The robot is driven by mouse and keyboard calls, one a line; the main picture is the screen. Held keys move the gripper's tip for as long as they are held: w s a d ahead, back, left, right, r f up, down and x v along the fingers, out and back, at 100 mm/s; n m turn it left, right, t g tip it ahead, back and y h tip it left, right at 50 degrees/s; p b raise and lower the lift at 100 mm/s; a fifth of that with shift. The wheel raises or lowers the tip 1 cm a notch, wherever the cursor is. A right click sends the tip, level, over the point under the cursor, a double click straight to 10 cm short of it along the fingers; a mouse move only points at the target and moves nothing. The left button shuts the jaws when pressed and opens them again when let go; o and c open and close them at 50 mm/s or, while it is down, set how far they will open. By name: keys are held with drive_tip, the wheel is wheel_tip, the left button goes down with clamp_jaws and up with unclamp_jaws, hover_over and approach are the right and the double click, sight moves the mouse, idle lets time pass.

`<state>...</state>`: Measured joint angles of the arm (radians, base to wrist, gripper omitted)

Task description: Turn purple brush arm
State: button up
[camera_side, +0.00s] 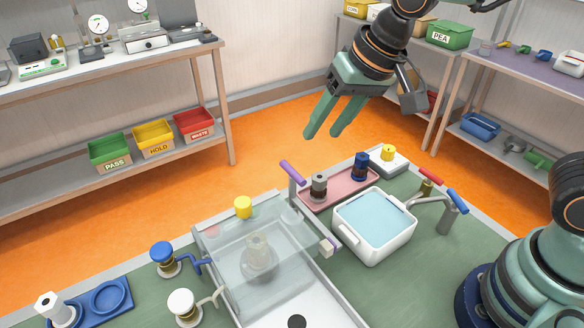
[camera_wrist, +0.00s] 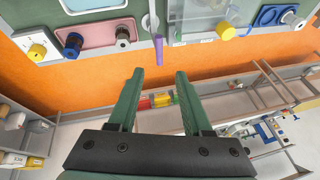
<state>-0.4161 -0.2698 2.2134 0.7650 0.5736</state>
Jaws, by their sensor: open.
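The purple brush arm (camera_side: 293,173) stands at the right back corner of a clear-covered box (camera_side: 258,250), its purple handle sloping up to the left. In the wrist view the purple handle (camera_wrist: 159,50) shows beyond my fingertips, near the top middle. My gripper (camera_side: 327,134) is open and empty, with two green fingers. In the side view it hangs above and to the right of the purple handle, apart from it. The wrist view shows the open fingers (camera_wrist: 158,73) with a wide gap and nothing between them.
A pink tray (camera_side: 335,200) with grey and blue spools lies right of the purple handle. A white water basin (camera_side: 373,226) and a tap (camera_side: 447,212) with red and blue handles stand further right. A yellow knob (camera_side: 243,207) is on the box's back edge.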

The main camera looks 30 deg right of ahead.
drive_tip(key=shift+d, duration=0.1)
drive_tip(key=s+d+r+n+t+h, duration=0.1)
drive_tip(key=s+d, duration=0.2)
drive_tip(key=d, duration=0.4)
drive_tip(key=s+d+n+h, duration=0.1)
drive_tip(key=s+d, duration=0.2)
drive_tip(key=d, duration=0.5)
drive_tip(key=g+y, duration=0.1)
drive_tip(key=y, duration=0.1)
approach(296, 172)
drive_tip(key=shift+m, duration=0.3)
drive_tip(key=x, duration=0.8)
clamp_jaws()
drive_tip(key=shift+d, duration=0.1)
idle(0.4)
